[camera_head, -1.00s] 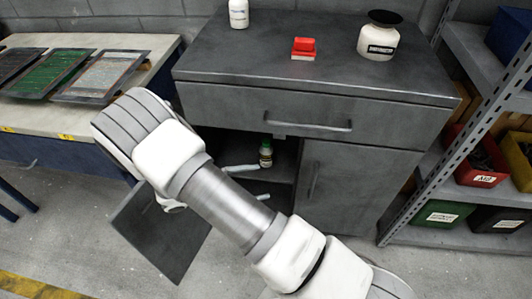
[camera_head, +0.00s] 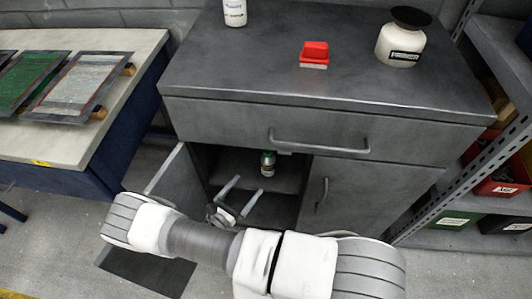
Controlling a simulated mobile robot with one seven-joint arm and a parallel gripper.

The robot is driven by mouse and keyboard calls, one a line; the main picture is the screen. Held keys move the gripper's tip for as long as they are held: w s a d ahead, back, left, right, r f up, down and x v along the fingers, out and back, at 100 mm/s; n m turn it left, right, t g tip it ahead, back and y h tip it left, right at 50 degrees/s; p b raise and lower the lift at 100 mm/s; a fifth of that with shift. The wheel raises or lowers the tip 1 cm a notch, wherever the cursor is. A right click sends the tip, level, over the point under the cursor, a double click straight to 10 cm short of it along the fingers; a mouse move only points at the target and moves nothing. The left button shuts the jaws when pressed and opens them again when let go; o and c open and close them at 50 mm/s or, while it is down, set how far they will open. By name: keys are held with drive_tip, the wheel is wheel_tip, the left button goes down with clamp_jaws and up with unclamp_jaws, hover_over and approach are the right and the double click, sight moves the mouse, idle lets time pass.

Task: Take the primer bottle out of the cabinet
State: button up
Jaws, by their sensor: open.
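The primer bottle is most likely the small bottle (camera_head: 268,164) with a green cap and pale label, standing upright on a shelf inside the open left side of the grey cabinet (camera_head: 310,84); its label is too small to read. My gripper (camera_head: 241,194) is open, with its two pale fingers at the cabinet opening, just in front of the bottle and a little to its left. The fingers are apart from the bottle and hold nothing. My arm crosses low in front of the cabinet and hides its lower part.
The cabinet's left door (camera_head: 169,178) stands open; its right door (camera_head: 340,196) and drawer (camera_head: 320,139) are shut. On top are a white bottle (camera_head: 235,12), a red block (camera_head: 314,54) and a white jar (camera_head: 400,43). A workbench (camera_head: 120,95) stands left, metal shelving (camera_head: 460,145) right.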

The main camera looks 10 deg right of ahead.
sight(265, 163)
drive_tip(key=b+x, duration=0.2)
drive_tip(key=x, duration=1)
drive_tip(key=shift+w+f, duration=0.1)
drive_tip(key=shift+w, duration=0.15)
drive_tip(key=x, duration=0.1)
drive_tip(key=b+x, duration=0.1)
drive_tip(key=x, duration=0.1)
drive_tip(key=b+x, duration=0.1)
drive_tip(key=shift+w+d+f, duration=0.15)
drive_tip(key=shift+w+f, duration=0.15)
drive_tip(key=shift+f, duration=0.05)
drive_tip(key=shift+w+d+r, duration=0.1)
drive_tip(key=shift+w+d, duration=0.2)
clamp_jaws()
